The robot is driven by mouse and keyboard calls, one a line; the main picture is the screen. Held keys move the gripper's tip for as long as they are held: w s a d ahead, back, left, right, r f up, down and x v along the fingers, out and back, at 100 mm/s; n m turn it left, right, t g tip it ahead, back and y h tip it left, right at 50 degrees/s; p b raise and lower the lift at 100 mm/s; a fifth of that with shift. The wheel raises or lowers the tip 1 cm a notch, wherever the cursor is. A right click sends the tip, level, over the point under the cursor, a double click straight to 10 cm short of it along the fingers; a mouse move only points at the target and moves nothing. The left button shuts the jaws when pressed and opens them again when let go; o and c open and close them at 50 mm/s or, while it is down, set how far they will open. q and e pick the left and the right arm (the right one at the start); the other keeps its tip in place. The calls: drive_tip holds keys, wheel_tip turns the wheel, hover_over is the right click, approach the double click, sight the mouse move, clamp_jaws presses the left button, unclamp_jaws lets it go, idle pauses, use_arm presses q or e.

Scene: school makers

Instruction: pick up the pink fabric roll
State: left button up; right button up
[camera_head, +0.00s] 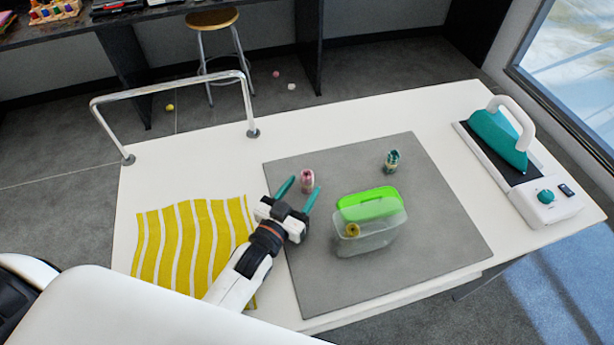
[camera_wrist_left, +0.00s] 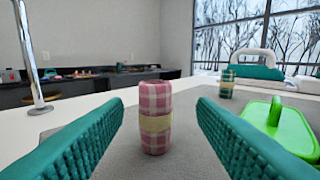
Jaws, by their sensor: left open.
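The pink fabric roll (camera_head: 307,181) is a small pink-and-white checked cylinder with a pale band around its middle. It stands upright on the grey mat (camera_head: 430,220). In the left wrist view the roll (camera_wrist_left: 155,117) is centred between the two teal fingers and a little beyond their tips. My left gripper (camera_head: 298,191) is open and empty, low over the mat, with its fingers pointing at the roll. The wrist view shows a gap on both sides of the roll. My right gripper is not in view.
A clear box with a green lid (camera_head: 369,204) stands right of the roll, with a yellow roll (camera_head: 352,230) in it. A teal patterned roll (camera_head: 392,161) stands behind. A teal iron (camera_head: 499,139) sits far right. Yellow striped fabric (camera_head: 185,245) lies left. A metal rail (camera_head: 170,87) rises at the back.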

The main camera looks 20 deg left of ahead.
sight(311, 174)
use_arm(q)
drive_tip(key=shift+w, duration=0.45)
drive_tip(key=shift+w+d+r+p, duration=0.1)
drive_tip(key=shift+w+p, duration=0.3)
drive_tip(key=shift+w, duration=0.4)
drive_tip(key=w, duration=0.3)
drive_tip(key=shift+w+d+f+p, duration=0.15)
drive_tip(key=shift+d+f+p, duration=0.05)
drive_tip(key=shift+p, duration=0.2)
drive_tip(key=shift+w, duration=0.15)
drive_tip(key=shift+c, duration=0.9)
drive_tip(key=c, duration=0.9)
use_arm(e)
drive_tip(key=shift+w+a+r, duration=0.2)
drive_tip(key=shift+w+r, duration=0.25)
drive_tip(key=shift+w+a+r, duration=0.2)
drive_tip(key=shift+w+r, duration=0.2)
